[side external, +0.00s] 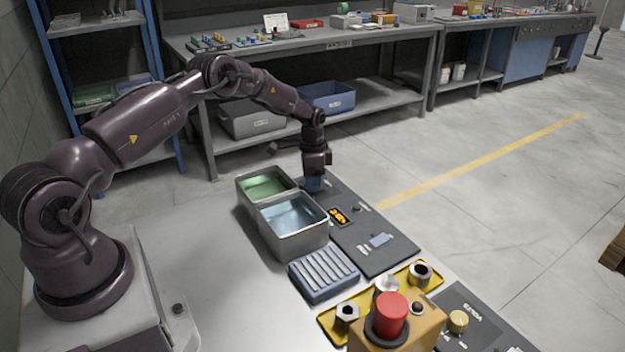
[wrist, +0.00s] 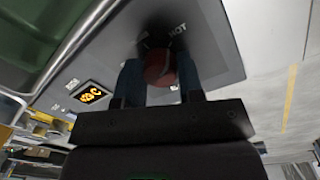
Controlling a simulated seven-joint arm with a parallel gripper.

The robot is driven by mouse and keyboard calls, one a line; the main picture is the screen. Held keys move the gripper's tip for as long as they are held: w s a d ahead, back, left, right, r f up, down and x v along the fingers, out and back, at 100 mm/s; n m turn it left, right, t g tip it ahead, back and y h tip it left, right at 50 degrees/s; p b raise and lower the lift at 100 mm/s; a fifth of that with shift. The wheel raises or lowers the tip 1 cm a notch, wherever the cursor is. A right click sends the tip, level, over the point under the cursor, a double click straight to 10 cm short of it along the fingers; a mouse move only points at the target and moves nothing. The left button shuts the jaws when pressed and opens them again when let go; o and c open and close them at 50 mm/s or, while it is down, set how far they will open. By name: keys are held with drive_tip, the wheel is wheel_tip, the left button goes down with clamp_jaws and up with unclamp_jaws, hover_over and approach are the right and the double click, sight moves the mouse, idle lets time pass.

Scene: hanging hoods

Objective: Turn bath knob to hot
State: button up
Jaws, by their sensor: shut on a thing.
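The bath knob (wrist: 159,74) is a round reddish knob on the dark control panel (wrist: 222,62). It shows in the wrist view between the two blue fingers of my gripper (wrist: 160,64), which is shut on it. The word HOT is printed on the panel beside the knob. The knob's pointer position is hard to make out. An orange display (wrist: 91,95) is lit on the panel, its digits unclear. In the side external view my gripper (side external: 314,187) points down at the panel's far end and hides the knob.
A metal bath with green liquid (side external: 268,188) and one with blue liquid (side external: 291,216) stand left of the panel. A ribbed blue rack (side external: 323,273), a yellow tray (side external: 330,323) and a red stop button (side external: 391,313) are nearer. The front-left table is clear.

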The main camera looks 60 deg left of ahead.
drive_tip(key=shift+r, duration=0.1)
idle(0.3)
drive_tip(key=o, duration=0.9)
drive_tip(key=r, duration=1.3)
drive_tip(key=shift+w+a, duration=0.2)
drive_tip(key=shift+a, duration=0.1)
